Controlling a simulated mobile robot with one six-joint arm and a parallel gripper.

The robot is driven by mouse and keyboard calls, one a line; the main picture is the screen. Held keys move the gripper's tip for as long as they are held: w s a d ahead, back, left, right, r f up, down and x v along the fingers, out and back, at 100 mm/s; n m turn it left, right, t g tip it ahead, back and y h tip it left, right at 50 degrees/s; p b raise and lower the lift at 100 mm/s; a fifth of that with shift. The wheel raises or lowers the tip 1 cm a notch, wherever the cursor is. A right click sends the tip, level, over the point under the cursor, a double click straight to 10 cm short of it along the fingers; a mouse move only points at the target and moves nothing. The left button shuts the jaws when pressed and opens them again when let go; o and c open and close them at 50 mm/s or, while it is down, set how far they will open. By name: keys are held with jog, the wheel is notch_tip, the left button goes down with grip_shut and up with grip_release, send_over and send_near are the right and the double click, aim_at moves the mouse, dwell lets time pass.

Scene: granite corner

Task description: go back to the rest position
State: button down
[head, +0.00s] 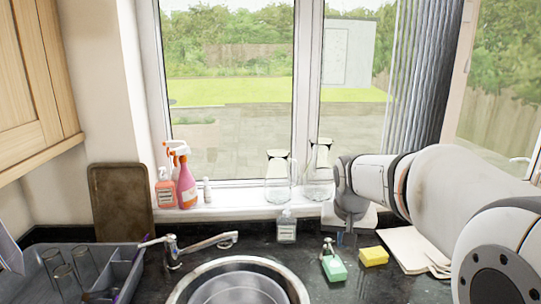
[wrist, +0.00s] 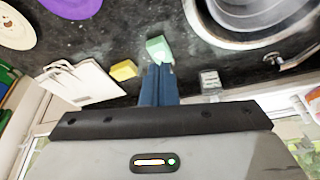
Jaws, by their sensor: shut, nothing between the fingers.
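My gripper (head: 346,238) is shut and empty, pointing down over the dark counter near the window sill. In the wrist view its two blue fingers (wrist: 160,72) lie together with nothing between them. In the picture I cannot tell the exact height of the fingertips above the counter.
A clear bottle (head: 287,226) stands left of my gripper, behind the round sink (head: 185,293). Glass jugs (head: 278,180) and spray bottles (head: 186,185) stand on the sill. A grey rack (head: 30,290) is far left.

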jog(key=s+a+f+n, duration=0.1)
jog(key=s+f, duration=0.1)
jog(key=s, duration=0.9)
jog(key=s+a+f+n, duration=0.1)
jog(key=s+f, duration=0.2)
jog(key=s, duration=0.8)
jog(key=shift+y+b, duration=0.35)
jog(key=shift+y, duration=0.05)
jog(key=shift+w, duration=0.1)
